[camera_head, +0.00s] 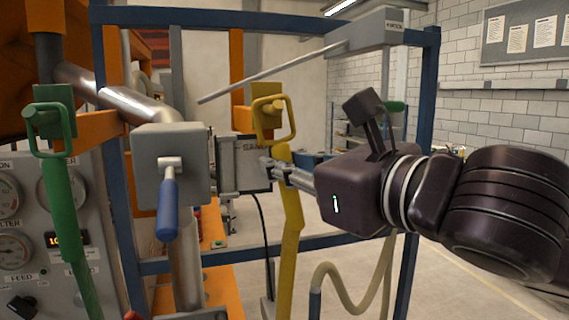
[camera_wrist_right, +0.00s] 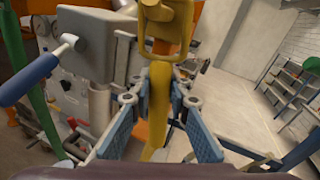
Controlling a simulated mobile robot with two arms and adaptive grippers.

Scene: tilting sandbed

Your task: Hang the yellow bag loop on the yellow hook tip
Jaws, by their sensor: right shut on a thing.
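The yellow hook (camera_head: 266,92) is on an orange upright in the middle of the head view. The yellow bag loop (camera_head: 293,118) is upright and overlaps the hook's front; I cannot tell whether the tip passes through it. The yellow bag (camera_head: 290,225) hangs long and narrow below the loop. My right gripper (camera_head: 277,168) is shut on the bag's neck, just below the loop. In the right wrist view, its fingers (camera_wrist_right: 158,100) stand either side of the yellow neck, with the loop (camera_wrist_right: 186,40) and hook (camera_wrist_right: 165,10) above. My left gripper is not in view.
A green bag (camera_head: 62,200) hangs by its loop from a green hook (camera_head: 52,95) at left. A grey box with a blue-handled lever (camera_head: 168,205) stands left of the yellow bag. A thin grey rod (camera_head: 270,75) slants above the hook. Blue frame posts (camera_head: 427,110) flank the area.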

